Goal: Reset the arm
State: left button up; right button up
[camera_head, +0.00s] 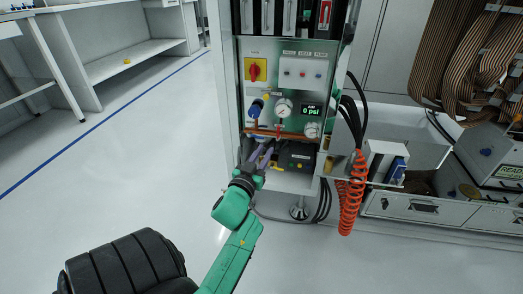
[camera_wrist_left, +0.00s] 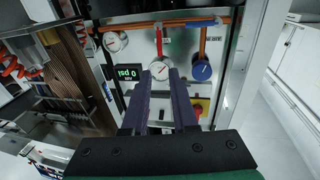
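My left gripper (camera_head: 262,153) is at the end of my green arm, in front of the lower part of an open test cabinet (camera_head: 228,100). Its two purple fingers stand apart with nothing visible between them, as the left wrist view also shows (camera_wrist_left: 162,80). In that view the fingertips overlap the lower edge of a round gauge (camera_wrist_left: 159,69); I cannot tell whether they touch anything. A display (camera_head: 311,110) reads 0 psi. My right gripper is not in view.
The cabinet panel holds a red-and-yellow switch (camera_head: 255,70), a blue regulator knob (camera_head: 256,108), a copper pipe (camera_head: 270,132) and a black box (camera_head: 298,157). A coiled orange hose (camera_head: 350,200) hangs at its right. The floor (camera_head: 130,160) at left is clear.

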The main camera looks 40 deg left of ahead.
pick_arm(q)
jog(key=shift+s+d, duration=0.2)
jog(key=shift+s, duration=0.45)
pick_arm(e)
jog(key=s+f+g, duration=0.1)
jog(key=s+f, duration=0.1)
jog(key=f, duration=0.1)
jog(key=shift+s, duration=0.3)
